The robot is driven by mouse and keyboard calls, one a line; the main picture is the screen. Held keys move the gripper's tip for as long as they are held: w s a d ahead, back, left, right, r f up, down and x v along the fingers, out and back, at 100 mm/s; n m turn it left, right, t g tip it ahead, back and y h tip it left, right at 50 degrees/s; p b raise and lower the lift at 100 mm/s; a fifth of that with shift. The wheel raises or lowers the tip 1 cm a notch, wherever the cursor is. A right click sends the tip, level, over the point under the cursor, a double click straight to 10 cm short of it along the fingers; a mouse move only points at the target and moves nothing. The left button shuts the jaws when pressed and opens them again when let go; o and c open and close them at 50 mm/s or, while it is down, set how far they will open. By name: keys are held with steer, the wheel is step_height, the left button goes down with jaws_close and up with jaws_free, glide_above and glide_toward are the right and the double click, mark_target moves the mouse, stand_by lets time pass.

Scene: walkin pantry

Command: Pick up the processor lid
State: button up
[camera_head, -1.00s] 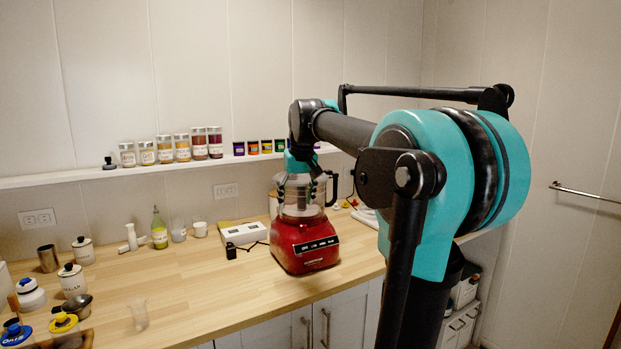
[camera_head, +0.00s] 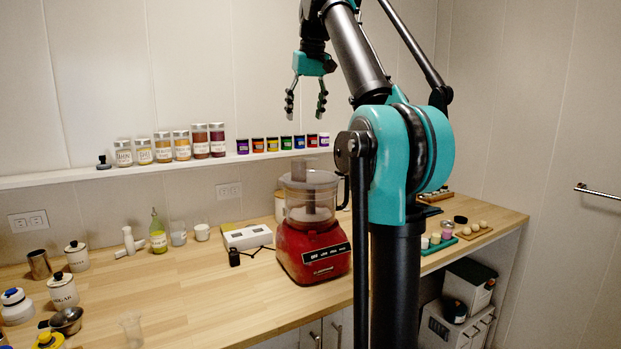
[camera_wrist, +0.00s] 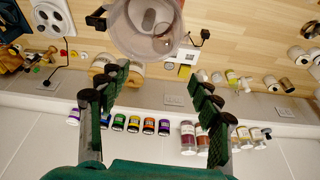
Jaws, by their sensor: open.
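The red food processor (camera_head: 313,250) stands on the wooden counter with a clear bowl on top. Its clear processor lid (camera_head: 312,180), with an upright feed tube, appears to sit on the bowl. In the wrist view the round clear top (camera_wrist: 145,28) shows at the upper middle, beyond my fingers; lid and bowl are hard to tell apart there. My gripper (camera_head: 305,104) hangs above the processor, fingers pointing down, open and empty. Its spread fingers also show in the wrist view (camera_wrist: 152,85), with nothing between them.
A shelf (camera_head: 80,176) behind holds several jars and small coloured pots. A white box (camera_head: 248,236) with a black cord stands left of the processor. Canisters and a green bottle (camera_head: 158,234) stand farther left. A green tray (camera_head: 438,245) lies at right. The front middle counter is clear.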

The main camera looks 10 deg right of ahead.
glide_toward(298, 165)
steer(key=w+f, duration=0.5)
steer(key=shift+s+x, duration=0.2)
steer(key=shift+x, duration=1.2)
steer(key=shift+s+x, duration=0.15)
steer(key=shift+x, duration=1.25)
steer(key=shift+f, duration=0.1)
steer(key=c, duration=1.4)
steer(key=shift+c, duration=0.2)
